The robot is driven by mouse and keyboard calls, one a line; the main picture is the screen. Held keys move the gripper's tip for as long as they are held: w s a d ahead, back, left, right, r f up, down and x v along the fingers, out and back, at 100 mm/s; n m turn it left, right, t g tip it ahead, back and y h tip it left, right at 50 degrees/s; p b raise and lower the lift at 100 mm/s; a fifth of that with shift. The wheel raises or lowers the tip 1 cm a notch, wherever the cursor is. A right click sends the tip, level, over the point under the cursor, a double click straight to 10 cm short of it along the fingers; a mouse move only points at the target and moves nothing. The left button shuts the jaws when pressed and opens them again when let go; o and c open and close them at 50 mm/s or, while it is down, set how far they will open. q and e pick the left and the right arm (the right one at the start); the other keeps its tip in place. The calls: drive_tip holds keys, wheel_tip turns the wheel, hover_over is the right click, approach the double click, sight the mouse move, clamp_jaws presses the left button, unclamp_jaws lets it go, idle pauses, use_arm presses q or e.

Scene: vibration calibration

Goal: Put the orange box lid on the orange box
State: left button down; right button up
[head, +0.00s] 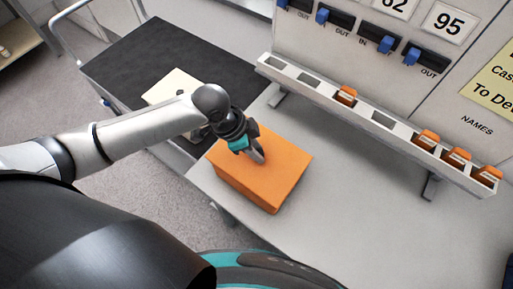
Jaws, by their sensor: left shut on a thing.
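An orange box (250,191) sits near the left edge of the grey table, with an orange top (277,165) that looks like its lid. I cannot tell whether the lid is fully seated on the box. My left gripper (259,157) is over the left back part of the orange top, its fingers pointing down at it. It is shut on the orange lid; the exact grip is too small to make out. My right gripper is not in view.
A narrow white rack (383,119) with several orange items in its slots runs along the back of the table. A black-topped cart (150,50) stands at the left with a pale object (172,87) on it. The table right of the box is clear.

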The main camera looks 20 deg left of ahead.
use_arm(q)
drive_tip(key=shift+f, duration=0.4)
drive_tip(key=c, duration=0.6)
unclamp_jaws()
drive_tip(key=shift+r, duration=0.25)
drive_tip(key=p+v, duration=0.1)
drive_tip(key=v, duration=1.1)
drive_tip(key=shift+r+p, duration=0.2)
drive_tip(key=shift+p, duration=0.15)
